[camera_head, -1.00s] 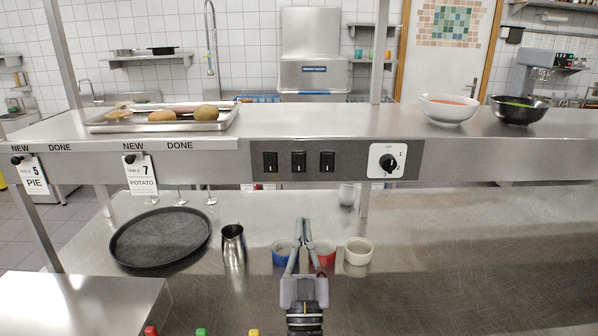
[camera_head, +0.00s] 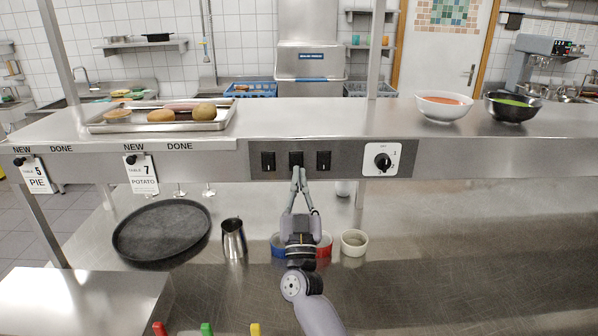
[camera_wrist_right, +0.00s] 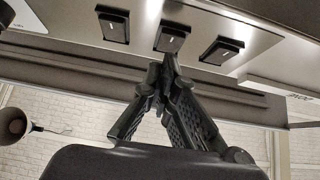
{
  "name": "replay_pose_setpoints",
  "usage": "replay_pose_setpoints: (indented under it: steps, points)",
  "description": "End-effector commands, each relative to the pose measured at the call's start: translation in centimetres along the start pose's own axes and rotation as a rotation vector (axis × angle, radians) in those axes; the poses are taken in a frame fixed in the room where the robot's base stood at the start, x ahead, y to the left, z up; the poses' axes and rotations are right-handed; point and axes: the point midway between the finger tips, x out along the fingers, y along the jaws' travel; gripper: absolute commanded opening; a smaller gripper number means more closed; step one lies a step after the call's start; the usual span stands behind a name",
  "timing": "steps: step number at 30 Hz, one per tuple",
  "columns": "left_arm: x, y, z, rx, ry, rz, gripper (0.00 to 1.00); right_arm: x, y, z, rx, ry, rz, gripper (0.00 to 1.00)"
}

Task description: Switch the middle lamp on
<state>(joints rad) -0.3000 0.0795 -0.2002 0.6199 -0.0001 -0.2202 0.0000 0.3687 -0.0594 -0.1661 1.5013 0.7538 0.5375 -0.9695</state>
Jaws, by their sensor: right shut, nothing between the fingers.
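Three black rocker switches sit in a row on the dark panel under the shelf. The middle switch (camera_head: 296,160) is between the left switch (camera_head: 268,161) and the right switch (camera_head: 323,160). My right gripper (camera_head: 299,171) is shut and empty, its fingertips at the lower edge of the middle switch. In the right wrist view the fingertips (camera_wrist_right: 168,60) are just by the middle switch (camera_wrist_right: 172,36); I cannot tell whether they touch it. No lamp is clearly visible, and the switch's position is too small to read. My left gripper is not in view.
A rotary knob (camera_head: 383,160) on a white plate is right of the switches. Below are a round black tray (camera_head: 162,232), a metal jug (camera_head: 233,238) and small bowls, including a white one (camera_head: 354,242). The counter at the right is clear.

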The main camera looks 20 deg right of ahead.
Motion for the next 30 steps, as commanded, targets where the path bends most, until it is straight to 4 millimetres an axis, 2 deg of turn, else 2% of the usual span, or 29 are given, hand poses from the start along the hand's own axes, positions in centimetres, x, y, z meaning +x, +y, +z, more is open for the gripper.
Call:
replay_pose_setpoints:
  steps: [6,17,20,28,30]
  points:
    - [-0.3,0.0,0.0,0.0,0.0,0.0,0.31,1.0,0.0,0.9,0.001,0.001,0.0,0.0]
    - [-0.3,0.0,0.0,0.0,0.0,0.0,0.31,1.0,0.0,1.1,0.002,0.001,0.0,0.0]
    - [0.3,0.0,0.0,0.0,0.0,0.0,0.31,0.9,0.0,1.4,0.002,0.008,0.0,0.0]
    - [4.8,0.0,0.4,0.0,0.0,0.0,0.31,1.0,-0.1,2.6,0.001,0.087,0.001,0.0]
    - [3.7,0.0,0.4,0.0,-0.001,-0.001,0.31,1.5,-0.1,1.9,0.002,0.085,0.0,0.0]
